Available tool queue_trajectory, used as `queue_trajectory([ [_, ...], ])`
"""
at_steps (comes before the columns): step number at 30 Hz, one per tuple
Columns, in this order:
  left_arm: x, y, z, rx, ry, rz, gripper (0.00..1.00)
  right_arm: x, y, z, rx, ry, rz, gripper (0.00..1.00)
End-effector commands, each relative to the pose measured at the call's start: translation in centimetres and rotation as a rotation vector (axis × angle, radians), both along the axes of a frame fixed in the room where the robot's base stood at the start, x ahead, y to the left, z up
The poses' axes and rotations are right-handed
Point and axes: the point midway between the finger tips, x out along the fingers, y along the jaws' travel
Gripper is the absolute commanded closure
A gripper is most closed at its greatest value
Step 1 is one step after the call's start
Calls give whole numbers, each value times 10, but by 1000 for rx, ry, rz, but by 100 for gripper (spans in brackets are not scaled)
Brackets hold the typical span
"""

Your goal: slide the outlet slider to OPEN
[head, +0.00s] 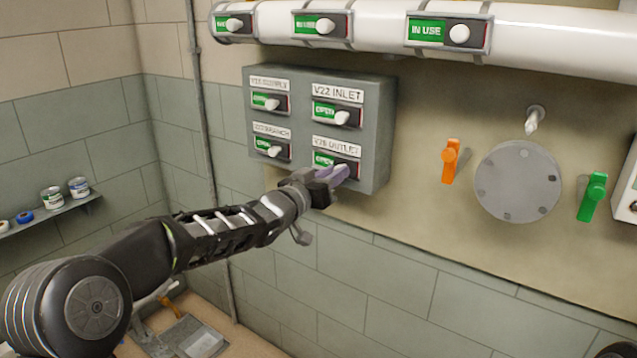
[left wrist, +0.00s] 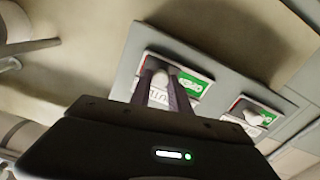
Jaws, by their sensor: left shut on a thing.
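The outlet slider (head: 325,159) is at the lower right of the grey panel (head: 375,135), under the label V28 OUTLET as far as I can read it. Its green OPEN field shows at the left in the head view; my gripper hides its knob there. In the left wrist view the slider (left wrist: 196,86) appears turned over, with green at right and some red at left. My left gripper (head: 341,172) is shut on its pale knob (left wrist: 161,77), one finger on each side. My right gripper is not in view.
The panel holds other sliders: V22 inlet (head: 337,114), a supply one (head: 268,102) and a branch one (head: 270,147). A white pipe (head: 380,35) with IN USE signs runs above. An orange handle (head: 450,160), round flange (head: 518,181) and green handle (head: 593,197) are at right.

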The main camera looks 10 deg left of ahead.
Motion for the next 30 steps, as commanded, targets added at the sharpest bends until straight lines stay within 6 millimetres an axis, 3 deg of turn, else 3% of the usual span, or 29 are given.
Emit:
queue_trajectory([
  [9,-3,-7,0,1,3,-4,100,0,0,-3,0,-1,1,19],
  [10,-3,-7,0,1,3,-4,77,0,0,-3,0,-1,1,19],
  [18,-2,-6,0,1,2,-3,55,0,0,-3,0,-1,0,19],
  [30,-10,-1,0,1,1,1,55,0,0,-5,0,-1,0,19],
])
